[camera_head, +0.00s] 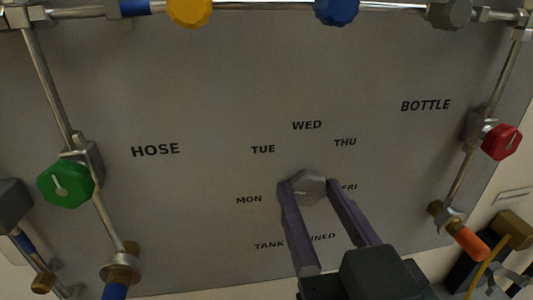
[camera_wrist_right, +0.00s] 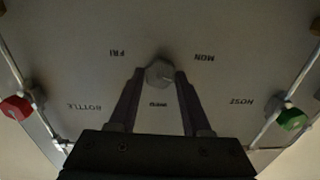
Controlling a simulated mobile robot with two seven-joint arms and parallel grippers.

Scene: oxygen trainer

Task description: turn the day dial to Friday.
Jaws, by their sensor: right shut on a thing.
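The day dial (camera_head: 307,186) is a grey faceted knob on the grey panel, ringed by the labels MON, TUE, WED, THU and FRI. The FRI label (camera_head: 349,187) is to its right, partly behind a finger. My right gripper (camera_head: 308,184) reaches up from below and is shut on the dial, one finger on each side. In the right wrist view, where the labels are upside down, the dial (camera_wrist_right: 159,73) sits between the fingertips. I cannot make out which day the dial points to. My left gripper is not in view.
A green knob (camera_head: 65,184) on the left pipe and a red knob (camera_head: 501,142) on the right pipe flank the panel (camera_head: 210,90). Yellow (camera_head: 189,10) and blue (camera_head: 336,10) knobs line the top pipe. The panel around the dial is flat and clear.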

